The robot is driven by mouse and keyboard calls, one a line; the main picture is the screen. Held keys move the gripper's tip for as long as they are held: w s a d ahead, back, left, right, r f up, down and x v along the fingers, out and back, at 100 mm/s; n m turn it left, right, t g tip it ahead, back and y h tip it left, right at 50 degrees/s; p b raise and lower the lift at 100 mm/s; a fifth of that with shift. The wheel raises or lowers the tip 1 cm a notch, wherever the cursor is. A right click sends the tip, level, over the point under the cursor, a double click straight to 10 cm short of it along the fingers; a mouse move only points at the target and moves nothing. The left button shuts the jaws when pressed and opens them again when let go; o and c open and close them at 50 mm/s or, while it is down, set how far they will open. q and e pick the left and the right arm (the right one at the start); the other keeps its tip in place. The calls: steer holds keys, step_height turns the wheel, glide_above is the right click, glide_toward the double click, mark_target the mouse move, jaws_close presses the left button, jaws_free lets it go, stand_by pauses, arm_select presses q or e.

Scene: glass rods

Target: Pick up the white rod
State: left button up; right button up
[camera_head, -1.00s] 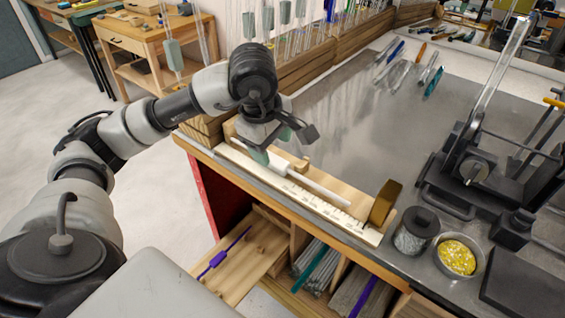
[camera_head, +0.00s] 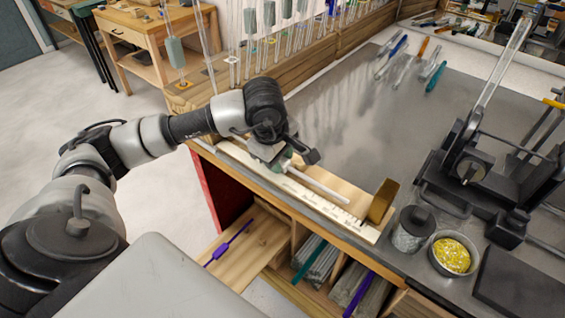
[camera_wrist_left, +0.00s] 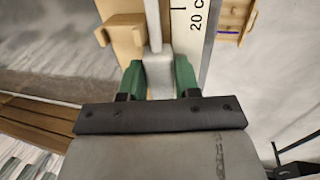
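The white rod (camera_head: 322,186) lies along a wooden tray (camera_head: 345,189) with a ruler edge at the bench's front. My left gripper (camera_head: 287,161) is at the rod's left end in the head view and partly hides it. In the left wrist view, the rod (camera_wrist_left: 153,22) runs into a thicker pale piece (camera_wrist_left: 159,75) between the gripper's green fingers (camera_wrist_left: 160,78). This piece fills the gap, but whether the fingers press on it is unclear. The rod still looks low over the tray. My right gripper is not in view.
A brass-coloured block (camera_head: 383,201) stands at the tray's right end. The bench middle is clear.

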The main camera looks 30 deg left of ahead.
arm_select(q)
steer(key=c, duration=0.5)
steer(key=shift+r, duration=0.15)
